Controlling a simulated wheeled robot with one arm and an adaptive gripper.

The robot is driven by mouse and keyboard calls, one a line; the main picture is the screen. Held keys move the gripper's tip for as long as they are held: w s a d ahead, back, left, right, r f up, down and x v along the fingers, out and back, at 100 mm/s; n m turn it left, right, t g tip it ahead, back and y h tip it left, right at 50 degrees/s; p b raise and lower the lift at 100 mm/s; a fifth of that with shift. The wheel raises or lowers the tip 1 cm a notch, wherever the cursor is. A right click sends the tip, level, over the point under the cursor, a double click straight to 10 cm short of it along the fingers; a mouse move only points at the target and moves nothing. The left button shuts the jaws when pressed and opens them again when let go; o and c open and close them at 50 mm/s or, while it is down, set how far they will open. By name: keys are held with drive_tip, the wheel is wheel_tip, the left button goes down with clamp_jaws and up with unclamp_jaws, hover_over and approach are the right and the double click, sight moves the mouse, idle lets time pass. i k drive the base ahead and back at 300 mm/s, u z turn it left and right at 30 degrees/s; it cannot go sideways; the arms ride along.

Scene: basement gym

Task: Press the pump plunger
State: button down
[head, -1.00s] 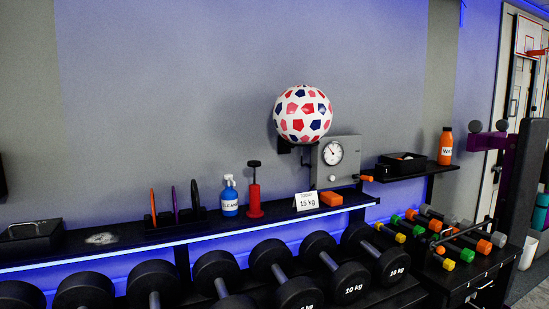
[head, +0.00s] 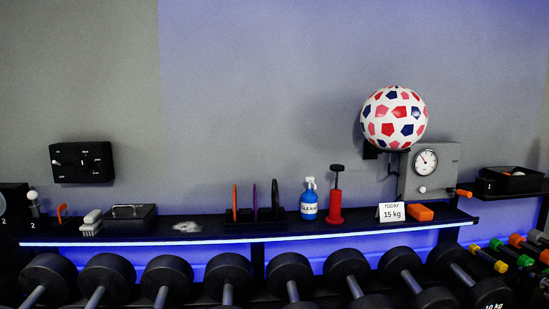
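The pump is a red upright cylinder (head: 334,206) on the shelf, with a wide foot. Its black plunger handle (head: 337,169) stands raised above the body on a short dark rod. A blue spray bottle (head: 309,200) stands close on its left, and a white card reading "TODAY 15 kg" (head: 391,212) stands to its right. My gripper is not in the head view, so I cannot see whether it is open or shut.
The shelf (head: 170,238) runs along the wall above a row of black dumbbells (head: 228,272). Upright discs in a rack (head: 254,214) stand left of the bottle. The space above the plunger is clear.

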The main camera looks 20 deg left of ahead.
sight(337, 167)
drive_tip(key=u, duration=0.8)
drive_tip(key=i, duration=1)
drive_tip(key=u, duration=0.45)
